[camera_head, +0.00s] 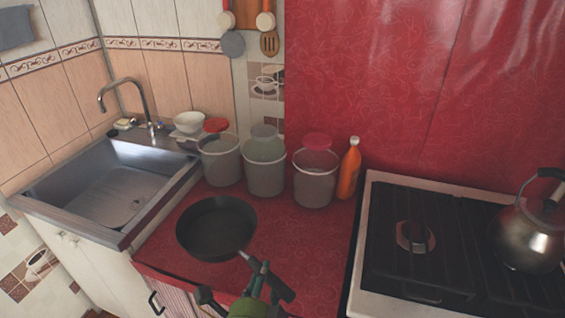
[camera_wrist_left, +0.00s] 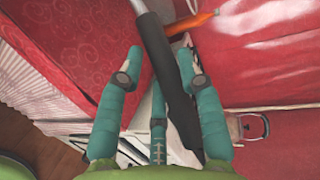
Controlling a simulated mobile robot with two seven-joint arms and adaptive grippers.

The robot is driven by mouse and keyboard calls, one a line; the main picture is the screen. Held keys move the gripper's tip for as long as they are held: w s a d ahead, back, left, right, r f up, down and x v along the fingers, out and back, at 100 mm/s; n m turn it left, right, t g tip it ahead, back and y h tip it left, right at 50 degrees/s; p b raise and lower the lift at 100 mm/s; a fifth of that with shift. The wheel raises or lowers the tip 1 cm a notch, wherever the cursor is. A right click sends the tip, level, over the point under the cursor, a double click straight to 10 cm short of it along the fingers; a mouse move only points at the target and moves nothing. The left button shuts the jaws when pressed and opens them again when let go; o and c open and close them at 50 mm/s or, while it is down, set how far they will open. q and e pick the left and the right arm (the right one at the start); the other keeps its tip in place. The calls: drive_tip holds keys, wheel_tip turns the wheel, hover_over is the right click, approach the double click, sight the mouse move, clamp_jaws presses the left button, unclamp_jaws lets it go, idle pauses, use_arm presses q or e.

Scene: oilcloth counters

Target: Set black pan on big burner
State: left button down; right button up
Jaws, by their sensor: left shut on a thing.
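The black pan (camera_head: 214,231) is on the red counter, left of the stove, with its handle toward the front. I cannot tell whether its base touches the counter or is slightly raised. My left gripper (camera_head: 259,274) is at the handle. In the left wrist view its teal fingers (camera_wrist_left: 160,66) are shut around the dark handle (camera_wrist_left: 157,52), which runs between them. The stove's left burner (camera_head: 415,237) is bare under a dark grate. A metal kettle (camera_head: 532,238) stands on the stove's right side. My right gripper is out of view.
Several containers line the back of the counter: a left bucket (camera_head: 221,163), a middle bucket (camera_head: 264,170) and a right bucket (camera_head: 314,182). An orange bottle (camera_head: 348,170) stands beside them, near the stove. A metal sink (camera_head: 115,190) is at left.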

use_arm(q)
drive_tip(key=s+a+r+n+y, duration=0.2)
drive_tip(key=a+r+n+y, duration=0.1)
drive_tip(key=a, duration=0.4)
drive_tip(key=s+a+r+n+g+y, duration=0.1)
drive_tip(key=a+r+n+y, duration=0.3)
drive_tip(key=a+y, duration=0.3)
drive_tip(key=shift+s+a+r+n+g, duration=0.2)
drive_tip(key=shift+s+a+n+g, duration=0.1)
drive_tip(key=shift+s+a+n, duration=0.1)
